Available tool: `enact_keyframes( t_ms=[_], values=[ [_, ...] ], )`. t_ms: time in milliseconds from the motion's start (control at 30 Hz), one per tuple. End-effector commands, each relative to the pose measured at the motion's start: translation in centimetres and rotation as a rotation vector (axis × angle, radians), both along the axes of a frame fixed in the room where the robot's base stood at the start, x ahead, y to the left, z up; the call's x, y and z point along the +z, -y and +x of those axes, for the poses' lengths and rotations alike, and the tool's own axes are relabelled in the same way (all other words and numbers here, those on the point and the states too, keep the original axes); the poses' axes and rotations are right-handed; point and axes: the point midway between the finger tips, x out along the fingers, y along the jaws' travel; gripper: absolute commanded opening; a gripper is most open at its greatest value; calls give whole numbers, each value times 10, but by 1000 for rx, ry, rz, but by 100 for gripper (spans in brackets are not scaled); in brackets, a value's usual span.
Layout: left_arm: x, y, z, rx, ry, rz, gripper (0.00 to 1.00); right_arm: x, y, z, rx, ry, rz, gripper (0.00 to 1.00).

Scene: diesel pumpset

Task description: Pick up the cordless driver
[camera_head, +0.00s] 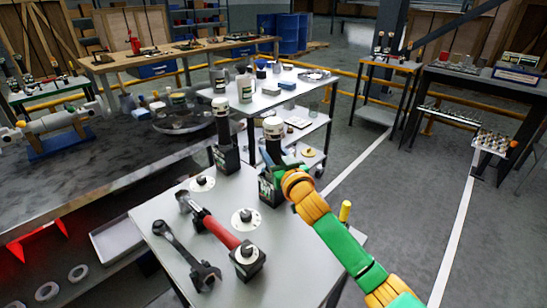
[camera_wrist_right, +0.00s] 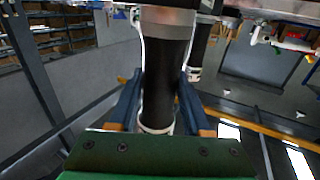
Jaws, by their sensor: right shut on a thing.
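A cordless driver (camera_head: 273,128) with a pale top, black grip and dark block base stands upright near the right edge of the grey table. My right gripper (camera_head: 278,166) is around its grip, and its blue fingers are shut on it. In the right wrist view the driver's black grip (camera_wrist_right: 165,75) runs upright between the fingers of the gripper (camera_wrist_right: 158,105). The base still appears at table level; I cannot tell whether it touches. A second, similar driver (camera_head: 222,112) stands behind and to the left. My left gripper is not in view.
On the grey table (camera_head: 300,255) lie a dark wrench (camera_head: 185,252) and a red-handled tool (camera_head: 215,230), near round white discs (camera_head: 245,219). A white cart (camera_head: 255,103) with bottles stands close behind. Open floor (camera_head: 400,200) lies to the right.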

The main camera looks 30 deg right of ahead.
Motion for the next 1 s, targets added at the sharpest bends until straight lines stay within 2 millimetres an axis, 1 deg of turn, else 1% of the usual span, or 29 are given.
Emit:
enact_keyframes(
  t_ms=[433, 700, 767, 867, 967, 1000],
  values=[
    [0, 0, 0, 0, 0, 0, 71, -1, 0, 0, 0, -1, 1, 0],
    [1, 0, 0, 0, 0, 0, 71, 3, 0, 0, 0, 2, 1, 0],
    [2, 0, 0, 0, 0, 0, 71, 8, 0, 0, 1, 4, 1, 0],
    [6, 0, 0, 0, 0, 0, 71, 24, 0, 0, 1, 7, -1, 0],
    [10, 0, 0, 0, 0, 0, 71, 47, 0, 0, 0, 9, -2, 0],
    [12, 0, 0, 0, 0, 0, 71, 58, 0, 0, 1, 10, -1, 0]
  ],
)
